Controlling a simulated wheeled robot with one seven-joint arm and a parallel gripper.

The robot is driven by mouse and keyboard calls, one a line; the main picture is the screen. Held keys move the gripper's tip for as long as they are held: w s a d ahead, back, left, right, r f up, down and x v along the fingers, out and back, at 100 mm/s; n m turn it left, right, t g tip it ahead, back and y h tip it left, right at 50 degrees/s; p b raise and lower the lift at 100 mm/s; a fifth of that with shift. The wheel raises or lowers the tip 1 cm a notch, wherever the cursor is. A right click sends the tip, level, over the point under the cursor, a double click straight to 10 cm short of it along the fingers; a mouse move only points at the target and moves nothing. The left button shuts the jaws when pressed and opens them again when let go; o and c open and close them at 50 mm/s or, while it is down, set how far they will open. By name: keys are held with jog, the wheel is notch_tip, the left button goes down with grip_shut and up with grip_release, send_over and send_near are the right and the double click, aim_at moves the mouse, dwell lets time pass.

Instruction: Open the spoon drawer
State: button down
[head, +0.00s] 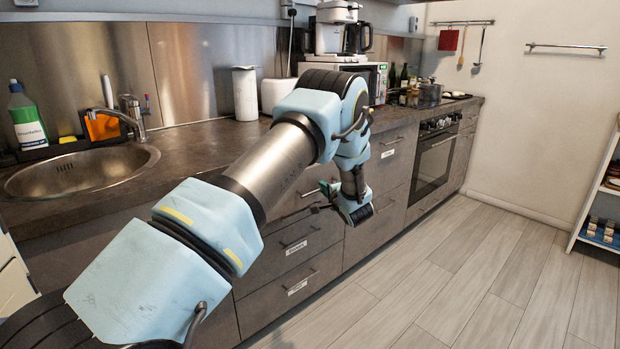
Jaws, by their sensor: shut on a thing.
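A stack of grey-brown drawers stands under the counter at the middle of the head view. Its top drawer (283,209) is partly behind my arm, and I cannot read a label on it. The middle drawer (277,252) and bottom drawer (275,296) have bar handles and small white labels, too small to read surely. Which one is the spoon drawer I cannot tell. My gripper (319,207) is at the top drawer's front, shut on what seems to be its handle; the fingertips are small and dark here. No drawer visibly stands out.
The counter above holds a sink (80,172), a white canister (245,93), a microwave (377,80) with a coffee maker on top, and a pot (430,92). An oven (433,160) is farther right. The floor (450,270) before the drawers is clear; a shelf (600,205) stands at far right.

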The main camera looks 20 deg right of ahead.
jog(key=s+d+p, duration=0.1)
jog(key=s+d, duration=0.4)
jog(key=s, duration=0.6)
jog(key=s+d+p, duration=0.1)
jog(key=s+d, duration=0.4)
jog(key=s, duration=0.6)
jog(key=s+d+p, duration=0.1)
jog(key=s+d, duration=0.4)
jog(key=s, duration=0.6)
jog(key=shift+s+d+p, duration=0.2)
jog(key=shift+d+p, duration=0.1)
jog(key=shift+d, duration=0.1)
jog(key=c, duration=1.2)
grip_release()
jog(key=shift+o, duration=0.2)
jog(key=s+r+b, duration=0.1)
jog(key=s+r, duration=0.1)
jog(key=s, duration=0.8)
jog(key=shift+s+d+b, duration=0.25)
jog(key=shift+s+b, duration=0.05)
jog(key=shift+b, duration=0.1)
